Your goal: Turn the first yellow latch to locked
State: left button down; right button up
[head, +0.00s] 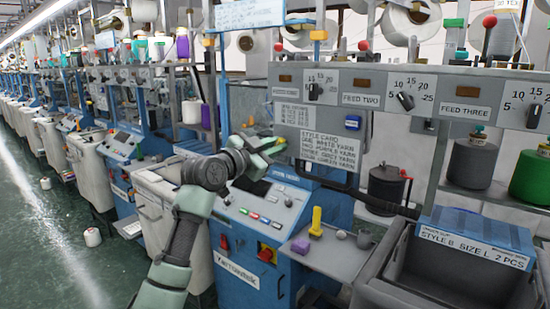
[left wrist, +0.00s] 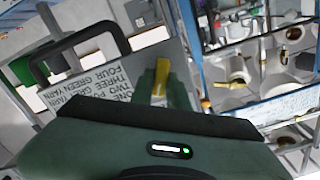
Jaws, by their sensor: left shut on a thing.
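My left gripper (head: 270,146) is at the left end of the grey feed panel, beside the style card (head: 328,148). In the left wrist view, a yellow latch (left wrist: 161,76) stands between the fingertips of the left gripper (left wrist: 166,92), which is shut on it. In the head view the fingers and hand hide most of this latch, and I cannot read its setting. My right gripper is in neither view.
The feed panel (head: 420,84) with black knobs runs to the right. Below stand a blue control box (head: 262,215), a small shelf (head: 335,258) with a yellow-handled tool (head: 316,222), and a grey bin (head: 400,293) with a blue packet (head: 475,232). Floor at left is mostly clear.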

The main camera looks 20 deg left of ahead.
pick_arm(q)
jog(key=shift+d+f+m+p, duration=0.15)
jog(key=shift+m+p, duration=0.4)
jog(key=shift+m, duration=2.45)
jog(key=shift+f+m+p, duration=0.15)
jog(key=shift+m+p, duration=0.4)
jog(key=shift+m, duration=2.45)
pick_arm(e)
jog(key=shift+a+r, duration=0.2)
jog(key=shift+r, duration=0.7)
pick_arm(q)
jog(key=shift+f, duration=0.1)
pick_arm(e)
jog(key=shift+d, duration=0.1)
pick_arm(q)
jog(key=c, duration=1.4)
grip_release()
jog(key=shift+s, duration=0.1)
